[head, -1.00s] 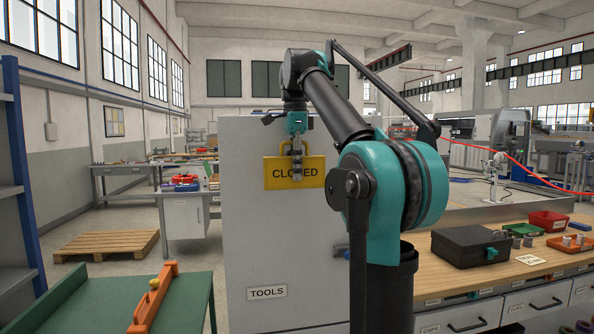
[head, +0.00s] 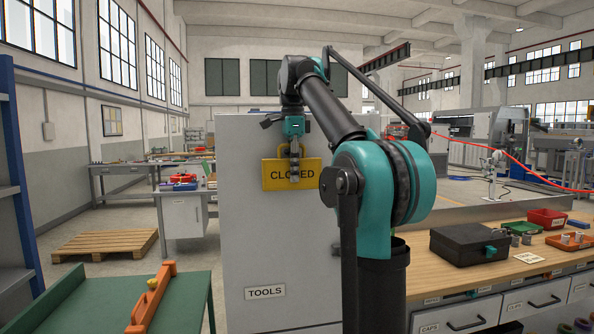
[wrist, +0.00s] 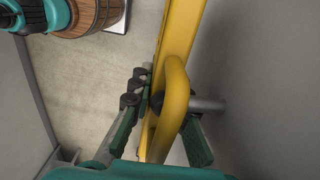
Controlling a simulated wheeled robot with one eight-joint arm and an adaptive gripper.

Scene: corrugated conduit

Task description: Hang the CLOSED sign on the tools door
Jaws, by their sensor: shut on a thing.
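The yellow CLOSED sign (head: 275,174) hangs upright in front of the grey tools door (head: 250,235), facing the head camera. My gripper (head: 294,172) comes down from above and is shut on the sign, covering part of its lettering. In the wrist view the sign's yellow loop (wrist: 178,85) passes between my green fingers, with the sign plate (wrist: 178,25) beyond. A grey peg (wrist: 210,104) sticks out from the door at the loop. The loop hides part of it, so I cannot tell whether it passes through.
The door carries a TOOLS label (head: 265,293) low down. A wooden workbench (head: 430,285) with a black case (head: 468,244) stands right of the door. A green table (head: 90,305) is at front left. A pallet (head: 105,245) lies on the floor behind it.

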